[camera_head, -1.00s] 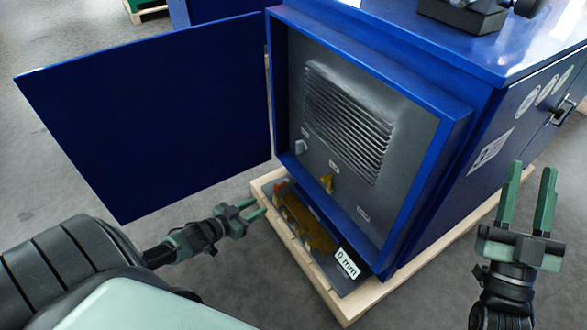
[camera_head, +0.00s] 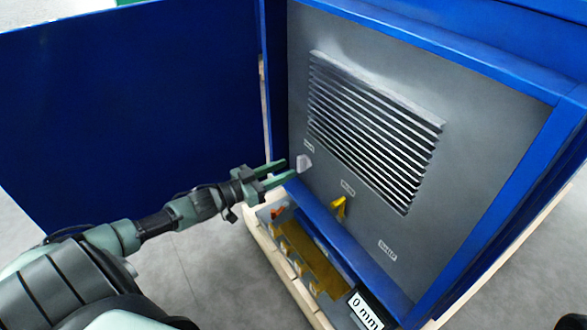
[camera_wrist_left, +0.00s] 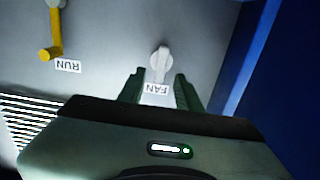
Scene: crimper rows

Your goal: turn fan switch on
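The fan switch (camera_head: 304,162) is a small pale knob on the grey panel, left of and below the vent in the head view. In the left wrist view the white knob (camera_wrist_left: 160,62) stands above the FAN label (camera_wrist_left: 156,89), which appears upside down. My left gripper (camera_head: 283,173) is open, its two green fingers pointing at the knob. In the left wrist view its fingertips (camera_wrist_left: 158,82) lie on either side of the label, with the knob between and just beyond them. I cannot tell whether they touch it. My right gripper is out of view.
A yellow RUN switch (camera_head: 339,208) sits to the right on the panel (camera_head: 460,100). The open blue door (camera_head: 130,110) stands on the left. Below are a tray with yellow parts (camera_head: 310,262) and a "0 mm" display (camera_head: 366,311).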

